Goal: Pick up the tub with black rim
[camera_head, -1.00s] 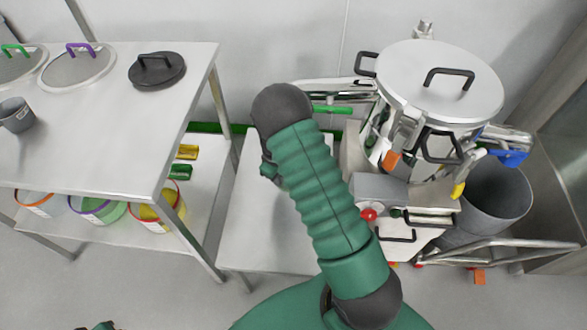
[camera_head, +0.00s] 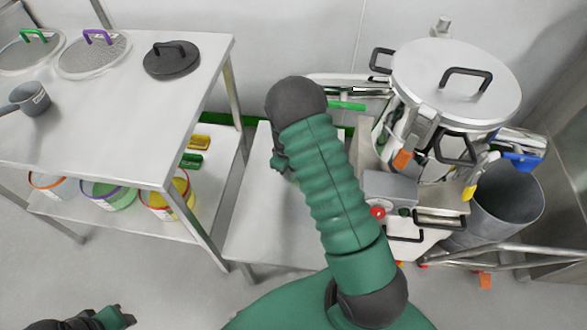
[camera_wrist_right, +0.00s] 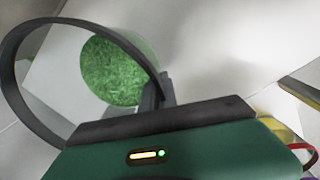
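The tub with black rim (camera_wrist_right: 128,46) fills the left of the right wrist view. Its rim is a large dark ring, its wall is pale and see-through, and green granular contents (camera_wrist_right: 110,72) show inside. My right gripper (camera_wrist_right: 158,88) has its dark fingers close together at the rim's near right edge, and they look shut on it. In the head view my right arm hides most of the tub and gripper; only a dark green part of the right gripper (camera_head: 280,160) shows. My left gripper (camera_head: 118,317) is at the bottom left corner, away from everything; its fingers are unclear.
A low white table (camera_head: 250,235) lies under my right arm. A steel table (camera_head: 120,120) at left carries lids and a scoop (camera_head: 30,98). Tubs with orange, purple and red rims (camera_head: 167,197) stand on its shelf. A steel machine (camera_head: 455,80) and grey bin (camera_head: 505,205) crowd the right.

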